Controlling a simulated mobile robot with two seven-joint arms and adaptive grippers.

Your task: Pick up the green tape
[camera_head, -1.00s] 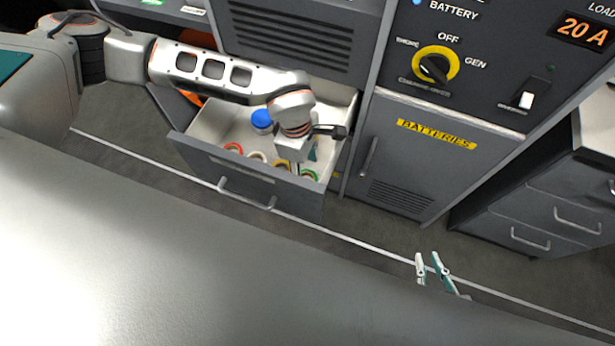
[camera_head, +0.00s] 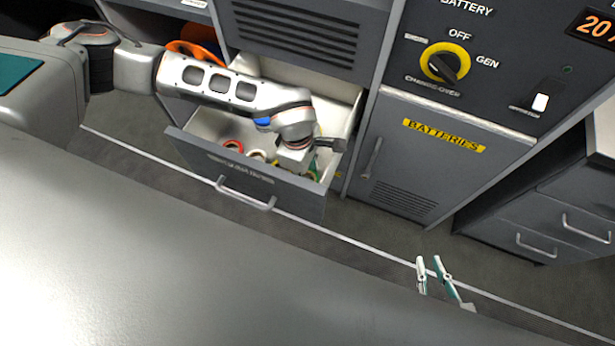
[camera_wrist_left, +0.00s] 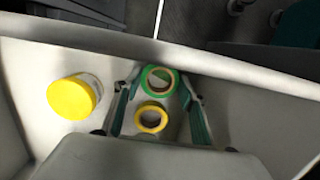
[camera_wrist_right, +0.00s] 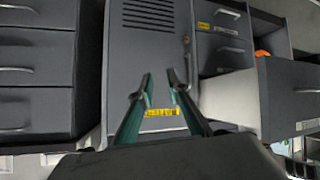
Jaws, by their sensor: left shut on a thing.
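The green tape (camera_wrist_left: 160,80) is a roll lying near the drawer wall in the left wrist view. My left gripper (camera_wrist_left: 160,84) has its teal fingers on either side of the roll, shut on it. In the head view my left arm reaches into the open drawer (camera_head: 240,172), and only a bit of the green tape (camera_head: 312,172) shows beside the wrist. A yellow tape roll (camera_wrist_left: 151,118) lies just by the green one, between the fingers and the palm. My right gripper (camera_head: 436,268) is empty and open, outside the drawer; its parted fingers show in the right wrist view (camera_wrist_right: 161,82).
The drawer also holds a red roll (camera_head: 234,146), a pale roll (camera_head: 257,155) and a blue-capped jar (camera_head: 262,122). A yellow-capped jar (camera_wrist_left: 70,98) stands left in the left wrist view. The batteries cabinet (camera_head: 420,165) stands right of the drawer. Drawer walls surround my left gripper closely.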

